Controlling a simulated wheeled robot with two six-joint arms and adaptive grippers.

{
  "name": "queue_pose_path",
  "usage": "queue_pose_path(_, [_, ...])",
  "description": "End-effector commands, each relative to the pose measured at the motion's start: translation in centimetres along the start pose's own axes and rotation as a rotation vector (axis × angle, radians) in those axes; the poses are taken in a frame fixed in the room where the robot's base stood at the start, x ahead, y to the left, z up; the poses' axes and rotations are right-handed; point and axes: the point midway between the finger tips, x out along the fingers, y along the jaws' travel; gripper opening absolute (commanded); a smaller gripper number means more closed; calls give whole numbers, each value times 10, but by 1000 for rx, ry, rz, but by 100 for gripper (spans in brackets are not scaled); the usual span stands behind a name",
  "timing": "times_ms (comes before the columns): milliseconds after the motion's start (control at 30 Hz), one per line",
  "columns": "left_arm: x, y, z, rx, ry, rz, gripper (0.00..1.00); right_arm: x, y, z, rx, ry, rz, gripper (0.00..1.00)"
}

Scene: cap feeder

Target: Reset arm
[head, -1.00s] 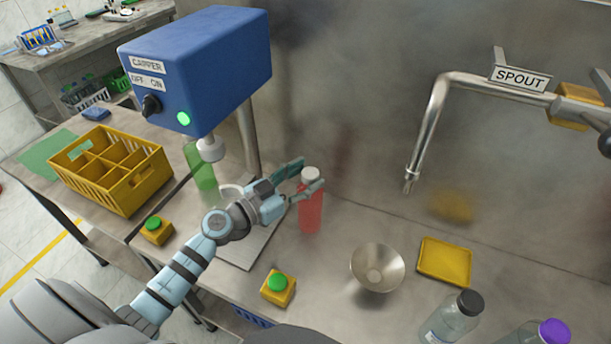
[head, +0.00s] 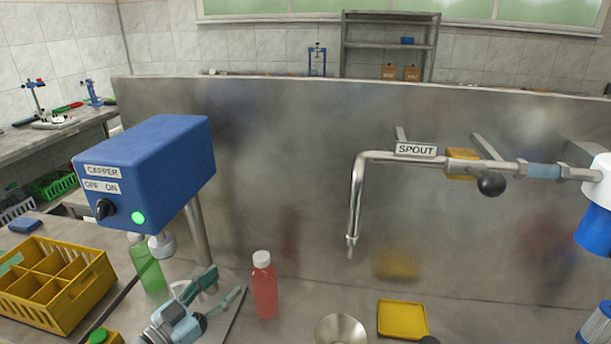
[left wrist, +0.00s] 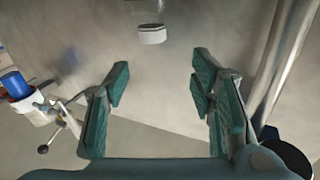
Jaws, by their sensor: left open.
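My left gripper (head: 226,281) is open and empty, low in the head view, just left of the red bottle (head: 265,291). A visible gap separates its fingers from the bottle. The red bottle stands upright on the metal bench with a white cap on it. In the left wrist view the two teal fingers (left wrist: 160,78) are spread wide with nothing between them. A white cap-like piece (left wrist: 152,35) lies beyond them; I cannot tell what it belongs to. My right gripper is not in view.
The blue capper (head: 150,170) with a green light stands above a green bottle (head: 147,268). A yellow crate (head: 75,300) is at left. The spout (head: 357,200) hangs right of the red bottle. A metal funnel or bowl (head: 340,330) and yellow tray (head: 402,319) are at the front.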

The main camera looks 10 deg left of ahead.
Motion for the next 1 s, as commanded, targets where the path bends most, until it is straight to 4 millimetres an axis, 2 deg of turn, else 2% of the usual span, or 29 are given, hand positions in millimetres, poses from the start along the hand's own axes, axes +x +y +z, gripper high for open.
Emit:
queue_pose_path(100, [-15,-18,-12,6,52,-245,50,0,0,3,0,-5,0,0])
queue_pose_path(167, [-39,-32,-5,-10,1,-449,50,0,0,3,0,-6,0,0])
queue_pose_path(233, [-78,-37,25,-50,-174,-652,50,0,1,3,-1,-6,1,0])
queue_pose_path(300, [-117,-23,62,-93,-409,-748,50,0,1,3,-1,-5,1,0])
queue_pose_path(400, [-158,12,98,-137,-690,-744,50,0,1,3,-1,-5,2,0])
queue_pose_path(500, [-191,52,121,-170,-911,-668,50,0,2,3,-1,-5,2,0])
queue_pose_path(600, [-219,92,133,-193,-1091,-555,50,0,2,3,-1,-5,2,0])
queue_pose_path(767, [-258,153,140,-214,-1315,-329,50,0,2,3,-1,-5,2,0])
queue_pose_path(800, [-255,148,161,-216,-1324,-338,50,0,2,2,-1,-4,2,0])
queue_pose_path(1000, [-258,145,251,-234,-1366,-347,50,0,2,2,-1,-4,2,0])
